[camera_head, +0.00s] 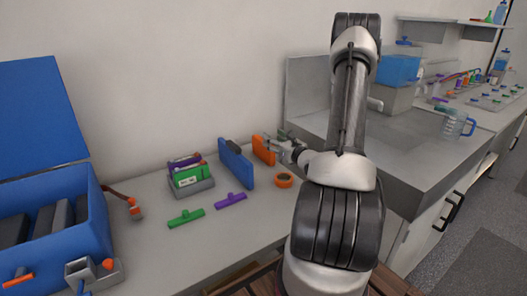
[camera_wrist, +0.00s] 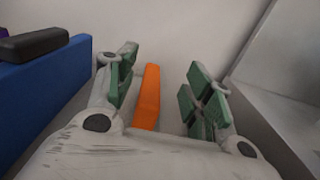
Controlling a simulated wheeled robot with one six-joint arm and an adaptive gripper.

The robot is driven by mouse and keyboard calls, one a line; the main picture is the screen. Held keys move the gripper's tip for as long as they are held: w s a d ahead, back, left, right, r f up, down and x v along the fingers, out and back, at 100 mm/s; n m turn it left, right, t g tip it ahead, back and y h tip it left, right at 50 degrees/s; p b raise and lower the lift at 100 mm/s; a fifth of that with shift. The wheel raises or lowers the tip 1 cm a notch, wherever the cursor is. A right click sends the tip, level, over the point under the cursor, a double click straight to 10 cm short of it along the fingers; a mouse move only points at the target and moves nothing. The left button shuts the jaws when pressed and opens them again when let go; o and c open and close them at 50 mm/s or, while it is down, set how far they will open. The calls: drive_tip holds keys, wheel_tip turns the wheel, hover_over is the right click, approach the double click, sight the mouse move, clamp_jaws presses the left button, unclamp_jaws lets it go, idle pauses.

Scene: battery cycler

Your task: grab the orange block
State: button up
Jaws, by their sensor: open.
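The orange block (camera_head: 264,149) stands upright on the counter near the wall, just right of a blue block, in the head view. In the wrist view the orange block (camera_wrist: 148,97) shows between the two green-padded fingers of my gripper (camera_wrist: 160,88), nearer the left finger. My gripper (camera_head: 277,142) is open, beside the orange block in the head view. A clear gap shows between the block and the right finger. I cannot tell whether the left finger touches the block. The block's lower part is hidden behind the gripper body in the wrist view.
The blue block (camera_head: 236,163) with a dark top stands close left. Purple (camera_head: 231,201) and green (camera_head: 186,217) pieces, a small grey holder (camera_head: 192,187) and an open blue case (camera_head: 72,228) are further left. A raised grey counter (camera_head: 388,192) is right.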

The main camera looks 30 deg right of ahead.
sight(263, 150)
wheel_tip(263, 150, down, 5)
drive_tip(key=shift+f, duration=0.1)
drive_tip(key=shift+w, duration=0.5)
drive_tip(key=w, duration=0.6)
drive_tip(key=shift+w+r, duration=0.2)
drive_tip(key=shift+w, duration=0.1)
drive_tip(key=c, duration=0.8)
